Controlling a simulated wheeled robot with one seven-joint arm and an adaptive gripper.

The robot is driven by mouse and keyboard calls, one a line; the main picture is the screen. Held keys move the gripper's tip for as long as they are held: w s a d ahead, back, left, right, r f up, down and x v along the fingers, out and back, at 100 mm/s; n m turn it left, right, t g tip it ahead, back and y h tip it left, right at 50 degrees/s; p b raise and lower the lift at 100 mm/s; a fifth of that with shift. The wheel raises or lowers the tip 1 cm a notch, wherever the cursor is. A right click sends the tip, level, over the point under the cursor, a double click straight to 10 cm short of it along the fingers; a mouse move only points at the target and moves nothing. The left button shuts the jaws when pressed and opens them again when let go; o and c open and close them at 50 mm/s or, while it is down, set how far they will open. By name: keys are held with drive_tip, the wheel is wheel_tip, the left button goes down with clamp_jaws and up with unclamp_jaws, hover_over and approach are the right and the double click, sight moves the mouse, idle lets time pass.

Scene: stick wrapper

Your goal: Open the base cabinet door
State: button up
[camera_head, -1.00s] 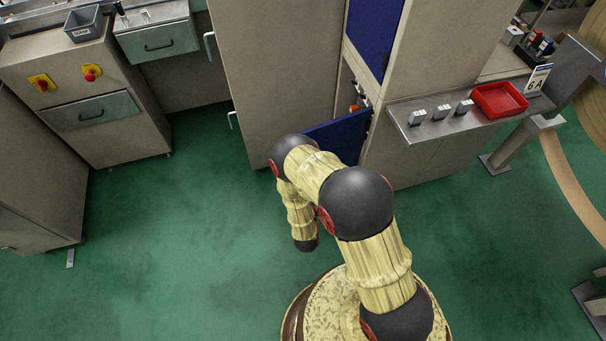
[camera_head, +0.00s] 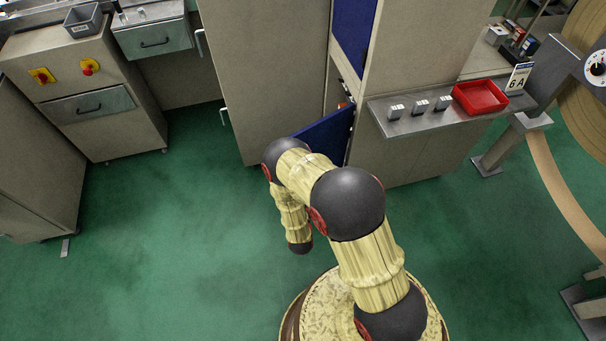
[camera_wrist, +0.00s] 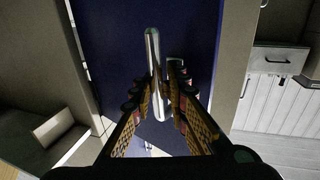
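The blue base cabinet door (camera_head: 326,133) stands ajar at the foot of the tall beige cabinet, behind my arm in the head view. In the wrist view the blue door (camera_wrist: 110,45) fills the middle. Its upright metal handle (camera_wrist: 153,60) stands between the two fingers of my gripper (camera_wrist: 158,90). The fingers lie on either side of the handle; whether both press on it is not clear. In the head view my arm hides the gripper and the handle.
A steel shelf (camera_head: 385,127) with a red tray (camera_head: 480,97) juts out right of the door. A tall beige cabinet (camera_head: 265,70) stands to the left. The green floor (camera_head: 170,240) is free at the left and front.

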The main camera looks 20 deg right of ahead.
drive_tip(key=shift+o, duration=1.3)
drive_tip(key=shift+a, duration=0.2)
drive_tip(key=shift+o, duration=0.8)
drive_tip(key=shift+d, duration=0.1)
drive_tip(key=v, duration=1.2)
drive_tip(key=shift+f, duration=0.1)
